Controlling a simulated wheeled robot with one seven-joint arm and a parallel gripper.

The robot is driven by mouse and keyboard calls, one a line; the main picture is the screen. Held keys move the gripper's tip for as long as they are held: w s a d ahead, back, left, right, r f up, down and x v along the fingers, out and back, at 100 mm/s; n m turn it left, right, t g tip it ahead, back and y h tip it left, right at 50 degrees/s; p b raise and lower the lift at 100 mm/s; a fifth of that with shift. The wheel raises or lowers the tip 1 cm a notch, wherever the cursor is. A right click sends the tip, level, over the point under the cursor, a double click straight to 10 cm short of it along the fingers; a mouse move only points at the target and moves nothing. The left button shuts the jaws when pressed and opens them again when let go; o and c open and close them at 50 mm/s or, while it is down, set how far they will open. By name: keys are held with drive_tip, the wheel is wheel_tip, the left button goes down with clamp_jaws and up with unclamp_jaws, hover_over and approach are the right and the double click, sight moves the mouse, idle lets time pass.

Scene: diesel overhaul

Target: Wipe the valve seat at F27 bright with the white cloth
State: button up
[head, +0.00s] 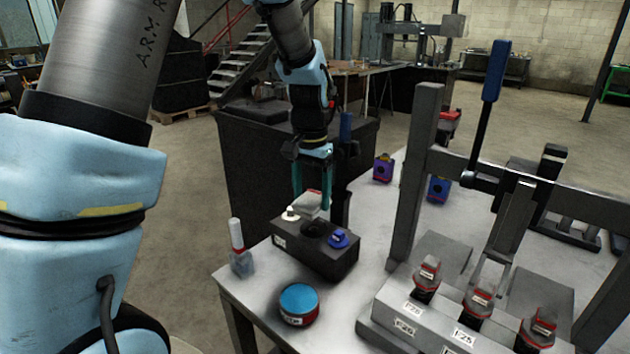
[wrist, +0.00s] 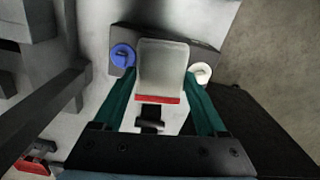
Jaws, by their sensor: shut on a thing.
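My gripper (head: 312,192) is above a dark block (head: 316,255) at the near end of the grey table. In the wrist view, its teal fingers are shut on a grey-white piece with a red edge (wrist: 162,65). The piece also shows below the fingers in the head view (head: 308,205); I cannot tell whether it is the white cloth. A white round knob (head: 290,214) and a blue one (head: 338,238) sit on the block, with a black round part between them. I cannot make out an F27 label or a valve seat.
A grey labelled block (head: 455,330) holds several red-banded parts at the right, beneath a grey frame with a blue lever (head: 496,70). A blue-topped round tin (head: 299,299) and a small grey bottle (head: 239,250) stand near the front edge. Bare tabletop lies around the tin.

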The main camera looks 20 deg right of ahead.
drive_tip(key=shift+r+p, duration=0.3)
drive_tip(key=shift+p, duration=0.2)
